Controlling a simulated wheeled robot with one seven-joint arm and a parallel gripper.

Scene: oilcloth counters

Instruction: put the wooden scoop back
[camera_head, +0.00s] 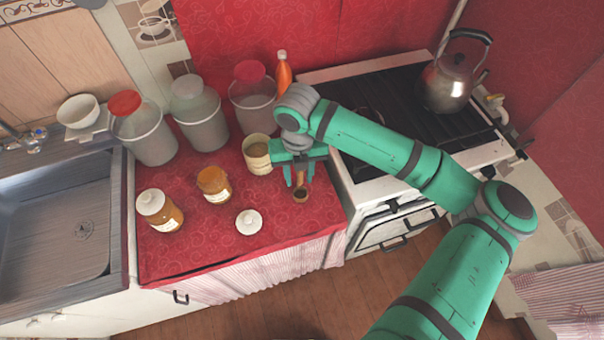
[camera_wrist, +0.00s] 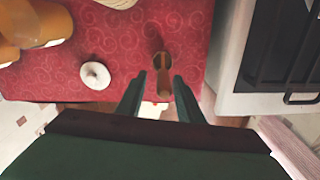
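In the wrist view the scoop's handle (camera_wrist: 163,84) points toward my gripper. My gripper (camera_head: 299,178) is above the scoop, pointing down. In the wrist view its two fingers (camera_wrist: 159,88) are apart, one on each side of the handle, with a gap on both sides. A cream canister (camera_head: 258,166) with an open top and brownish contents stands just left of my gripper.
A white lid (camera_head: 249,221) lies on the red counter (camera_head: 200,248). Two amber jars (camera_head: 160,212) (camera_head: 214,185) stand left of it. Large grey canisters (camera_head: 151,137) (camera_head: 204,124) (camera_head: 253,104) and an orange bottle (camera_head: 284,72) line the back. The stove (camera_head: 362,165) borders the right, with a kettle (camera_head: 447,84).

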